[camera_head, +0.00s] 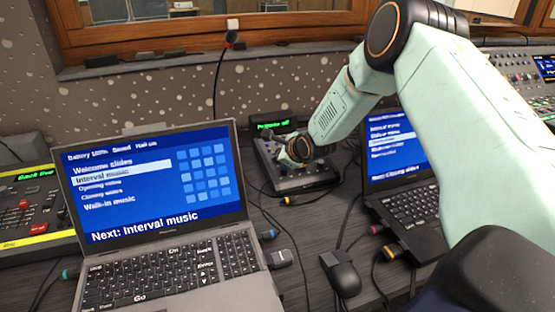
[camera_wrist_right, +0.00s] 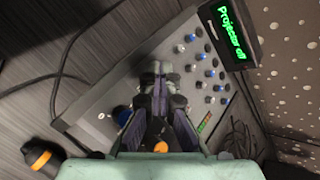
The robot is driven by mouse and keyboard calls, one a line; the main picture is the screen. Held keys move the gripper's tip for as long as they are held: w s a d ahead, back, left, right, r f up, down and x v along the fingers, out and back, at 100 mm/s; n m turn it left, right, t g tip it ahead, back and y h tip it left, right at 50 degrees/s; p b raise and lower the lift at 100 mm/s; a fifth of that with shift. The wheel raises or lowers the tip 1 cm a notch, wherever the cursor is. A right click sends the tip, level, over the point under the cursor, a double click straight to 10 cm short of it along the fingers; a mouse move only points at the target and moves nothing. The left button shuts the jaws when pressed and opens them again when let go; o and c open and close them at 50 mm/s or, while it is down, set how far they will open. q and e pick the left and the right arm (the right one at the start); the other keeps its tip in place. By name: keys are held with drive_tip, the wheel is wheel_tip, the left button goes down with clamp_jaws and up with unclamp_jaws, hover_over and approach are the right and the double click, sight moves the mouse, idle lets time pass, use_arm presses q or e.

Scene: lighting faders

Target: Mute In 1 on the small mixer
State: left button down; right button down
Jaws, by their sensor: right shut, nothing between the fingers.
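The small mixer (camera_head: 318,176) stands on the desk between the two laptops, a grey box with blue and grey knobs and a display with green letters (camera_head: 272,123) at its back. It also shows in the right wrist view, where its panel (camera_wrist_right: 125,78) lies under my gripper. My right gripper (camera_head: 283,146) is over the mixer's left part, its fingers shut with nothing between them. In the right wrist view the fingertips (camera_wrist_right: 160,72) are together above the panel, hiding the controls beneath; I cannot tell whether they touch. The In 1 label cannot be read. My left gripper is not in view.
A laptop (camera_head: 150,190) stands at the left front, another (camera_head: 395,150) at the right behind my right arm. A mouse (camera_head: 341,272) and several cables lie on the desk between them. A lighting desk (camera_head: 35,215) is at far left, a larger console (camera_head: 515,75) at far right.

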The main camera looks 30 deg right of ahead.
drive_tip(key=shift+r, duration=0.3)
drive_tip(key=shift+s+a+r+p, duration=0.1)
drive_tip(key=shift+s+r+p, duration=0.1)
drive_tip(key=shift+r+p, duration=1)
drive_tip(key=shift+s+r+p, duration=0.2)
drive_tip(key=shift+r+p, duration=0.35)
drive_tip(key=shift+r, duration=1.25)
